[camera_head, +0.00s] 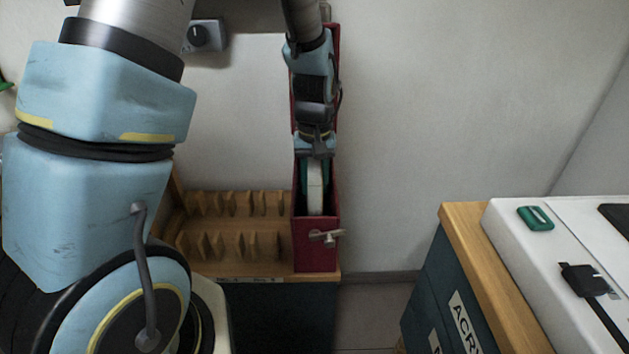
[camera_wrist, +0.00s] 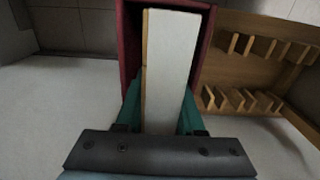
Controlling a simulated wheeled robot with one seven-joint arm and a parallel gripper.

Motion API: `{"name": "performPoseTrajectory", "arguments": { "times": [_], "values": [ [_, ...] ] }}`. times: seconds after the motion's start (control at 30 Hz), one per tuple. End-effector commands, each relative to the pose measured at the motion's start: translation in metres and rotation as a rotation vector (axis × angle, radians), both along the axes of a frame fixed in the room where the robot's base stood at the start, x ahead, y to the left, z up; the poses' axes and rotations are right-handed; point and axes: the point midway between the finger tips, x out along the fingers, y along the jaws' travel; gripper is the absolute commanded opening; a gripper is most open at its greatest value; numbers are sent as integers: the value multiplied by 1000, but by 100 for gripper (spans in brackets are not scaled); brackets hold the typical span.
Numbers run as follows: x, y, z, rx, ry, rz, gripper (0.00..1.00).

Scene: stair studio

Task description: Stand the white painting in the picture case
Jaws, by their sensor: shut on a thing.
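The white painting (camera_wrist: 172,60) is a flat white panel with a wooden edge, held on edge between my gripper's green fingers. My gripper (camera_wrist: 160,115) is shut on it. In the head view the painting (camera_head: 315,188) stands upright inside the dark red picture case (camera_head: 317,250), below my gripper (camera_head: 315,165). The case is a narrow, open box with a metal latch on its front, and it also shows in the wrist view (camera_wrist: 131,45) around the painting's far end. The painting's lower edge is hidden, so I cannot tell whether it touches the case floor.
A wooden slotted rack (camera_head: 235,235) stands just left of the case, on the same dark cabinet (camera_head: 280,315). A white-topped counter (camera_head: 510,240) with a green object (camera_head: 536,217) and a black device (camera_head: 584,279) is at the right. A floor gap separates the two.

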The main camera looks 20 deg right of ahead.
Motion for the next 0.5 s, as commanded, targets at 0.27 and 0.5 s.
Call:
{"name": "performPoseTrajectory", "arguments": {
  "times": [0.27,0.5],
  "values": [
    [0,0,-2,0,0,0,0],
    [0,0,-2,0,0,0,48]
  ]
}}
